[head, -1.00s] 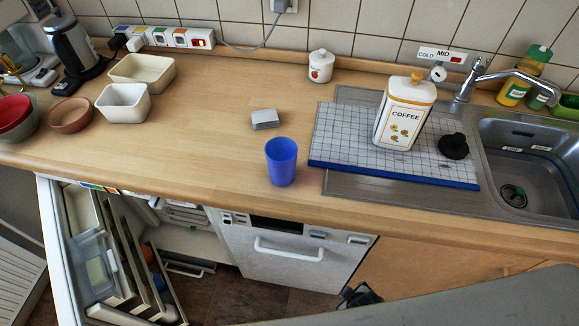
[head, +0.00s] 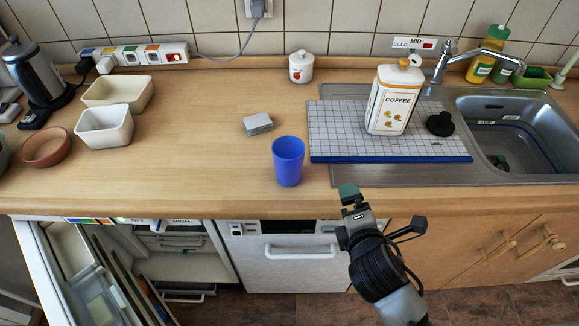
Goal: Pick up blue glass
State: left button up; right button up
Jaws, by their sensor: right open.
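The blue glass (head: 288,162) stands upright on the wooden counter (head: 200,180), near its front edge, in the middle of the head view. My right gripper (head: 350,207) is in front of the counter edge, below and to the right of the glass in the picture. It is open and empty, and it is apart from the glass. My left gripper is not in view.
A tiled board with a blue edge (head: 335,140) lies right of the glass, holding a coffee canister (head: 393,100) and a black stopper (head: 440,124). Grey cards (head: 258,124) lie behind the glass. The fridge (head: 38,262) stands open below left.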

jog(key=w+a+r+n+t+y, duration=0.2)
jog(key=w+a+n, duration=0.1)
jog(key=n, duration=0.4)
jog(key=n+t+y, duration=0.1)
jog(key=n+y, duration=0.4)
jog(key=n, duration=0.6)
send_near(282, 144)
jog(key=shift+n, duration=0.4)
jog(key=p+x, duration=0.1)
jog(key=x, duration=0.6)
jog(key=shift+w+f+p, duration=0.1)
jog(key=shift+f+p, duration=0.05)
jog(key=shift+p, duration=0.2)
jog(key=shift+d, duration=0.1)
jog(key=shift+c, duration=0.8)
jog(key=c, duration=0.9)
jog(key=shift+c, duration=0.2)
